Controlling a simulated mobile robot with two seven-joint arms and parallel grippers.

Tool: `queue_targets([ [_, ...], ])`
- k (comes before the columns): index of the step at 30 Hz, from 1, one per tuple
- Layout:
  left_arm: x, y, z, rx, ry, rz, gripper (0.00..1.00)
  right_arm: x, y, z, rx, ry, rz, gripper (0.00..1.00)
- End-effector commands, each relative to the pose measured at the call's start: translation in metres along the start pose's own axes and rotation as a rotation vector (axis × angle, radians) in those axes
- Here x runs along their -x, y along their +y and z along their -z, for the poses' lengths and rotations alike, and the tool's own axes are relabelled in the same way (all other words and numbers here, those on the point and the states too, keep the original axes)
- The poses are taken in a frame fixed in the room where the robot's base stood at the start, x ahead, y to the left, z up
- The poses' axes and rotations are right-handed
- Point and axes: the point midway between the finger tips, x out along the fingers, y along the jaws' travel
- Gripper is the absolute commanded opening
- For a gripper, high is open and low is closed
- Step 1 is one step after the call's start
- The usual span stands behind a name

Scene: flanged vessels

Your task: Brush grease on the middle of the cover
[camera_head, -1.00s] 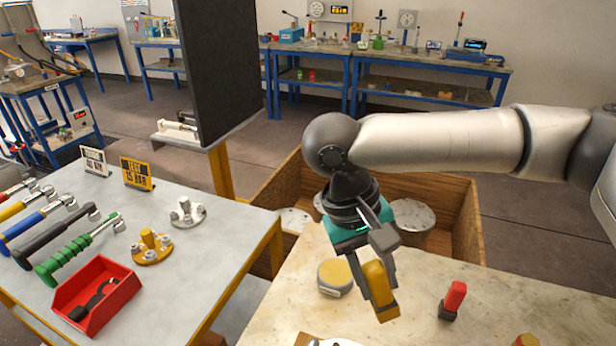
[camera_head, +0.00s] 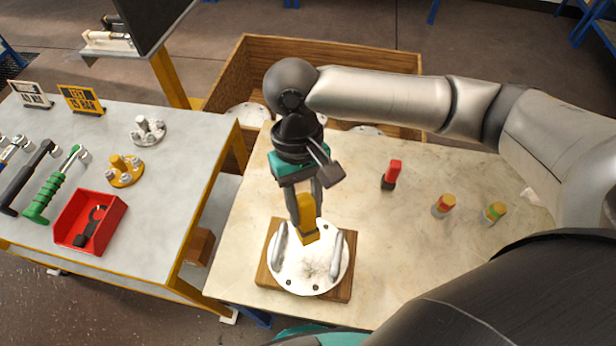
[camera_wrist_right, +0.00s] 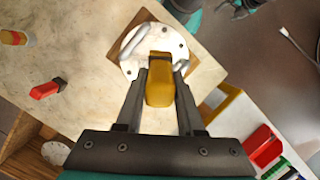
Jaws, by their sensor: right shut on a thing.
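The cover (camera_head: 296,278) is a white round plate with small holes and two grey bar handles, on a wooden board (camera_head: 263,268). It also shows in the wrist view (camera_wrist_right: 131,62). My right gripper (camera_head: 305,202) is shut on a yellow block-like brush (camera_head: 306,226), above the far part of the cover between the handles. In the wrist view the brush (camera_wrist_right: 159,88) sits between the fingers (camera_wrist_right: 160,72). Its bristles are hidden, and I cannot tell whether it touches the cover. A rough pale patch shows near the cover's middle. My left gripper is out of view.
The grey table (camera_head: 190,160) at left holds wrenches (camera_head: 55,185), a red tray (camera_head: 118,217) and flanged parts. A wooden crate (camera_head: 340,52) stands behind.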

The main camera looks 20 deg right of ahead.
Motion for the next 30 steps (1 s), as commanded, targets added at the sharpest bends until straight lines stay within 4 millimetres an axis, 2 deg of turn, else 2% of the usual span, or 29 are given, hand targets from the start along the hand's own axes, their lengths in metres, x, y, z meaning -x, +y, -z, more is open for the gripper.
queue_targets([
  [1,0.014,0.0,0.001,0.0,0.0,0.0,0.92,0.004,-0.001,-0.008,-0.007,-0.012,0.024,0.0],
  [6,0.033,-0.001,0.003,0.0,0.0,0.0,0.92,0.003,-0.003,-0.019,-0.022,-0.021,0.092,0.0],
  [14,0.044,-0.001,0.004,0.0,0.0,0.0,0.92,0.0,-0.002,-0.026,-0.037,-0.023,0.144,0.0],
  [23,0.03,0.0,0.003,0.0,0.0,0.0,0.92,-0.011,-0.001,-0.024,-0.037,-0.022,0.149,0.0],
  [30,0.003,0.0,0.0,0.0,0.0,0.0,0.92,-0.03,0.0,-0.018,-0.037,-0.02,0.148,0.0],
])
